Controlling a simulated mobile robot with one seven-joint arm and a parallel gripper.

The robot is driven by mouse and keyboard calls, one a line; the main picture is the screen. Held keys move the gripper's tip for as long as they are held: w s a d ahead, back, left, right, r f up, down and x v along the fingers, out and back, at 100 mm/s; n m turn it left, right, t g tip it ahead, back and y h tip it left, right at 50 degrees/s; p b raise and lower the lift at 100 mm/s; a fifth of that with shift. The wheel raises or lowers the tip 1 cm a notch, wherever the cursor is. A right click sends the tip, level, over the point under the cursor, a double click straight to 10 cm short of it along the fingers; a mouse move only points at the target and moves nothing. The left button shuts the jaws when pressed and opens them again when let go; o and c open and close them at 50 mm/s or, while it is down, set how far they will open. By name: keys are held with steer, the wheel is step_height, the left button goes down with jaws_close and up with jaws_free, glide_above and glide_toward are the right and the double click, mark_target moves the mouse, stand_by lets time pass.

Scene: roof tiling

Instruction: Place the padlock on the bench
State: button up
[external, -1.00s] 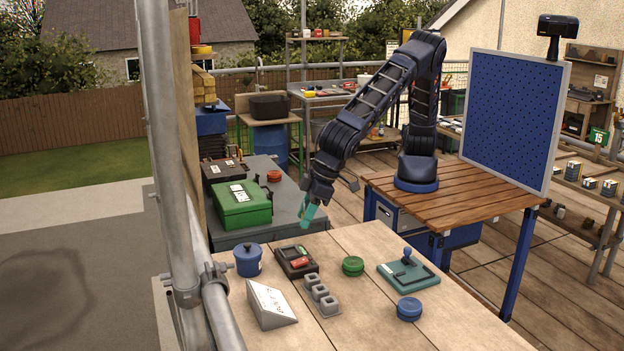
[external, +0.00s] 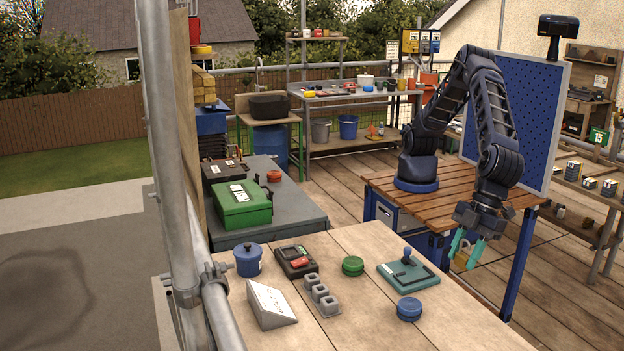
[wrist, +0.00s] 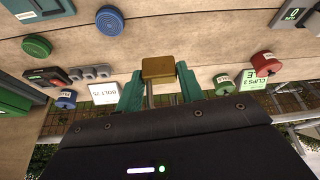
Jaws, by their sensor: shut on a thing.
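My gripper (external: 464,252) hangs at the right in the external view, past the right side of the pale wooden bench (external: 365,328). Its teal fingers point down. In the wrist view, my gripper (wrist: 157,82) is shut on a brass padlock (wrist: 158,68). The grey shackle shows between the fingers and the brass body sticks out beyond the tips. The bench top (wrist: 190,35) lies behind the padlock in the wrist view.
On the bench stand a blue pot (external: 248,260), a white wedge sign (external: 271,305), a grey block (external: 321,295), a green round tin (external: 352,265), a blue round tin (external: 409,309) and a teal plate with a knob (external: 408,273). The bench's front middle is clear.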

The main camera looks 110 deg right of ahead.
steer(key=f, duration=0.6)
steer(key=s+f, duration=0.1)
steer(key=f, duration=0.6)
steer(key=a+f, duration=0.1)
steer(key=f, duration=0.6)
steer(key=shift+s, duration=0.3)
steer(key=shift+f, duration=0.15)
steer(key=o, duration=1.1)
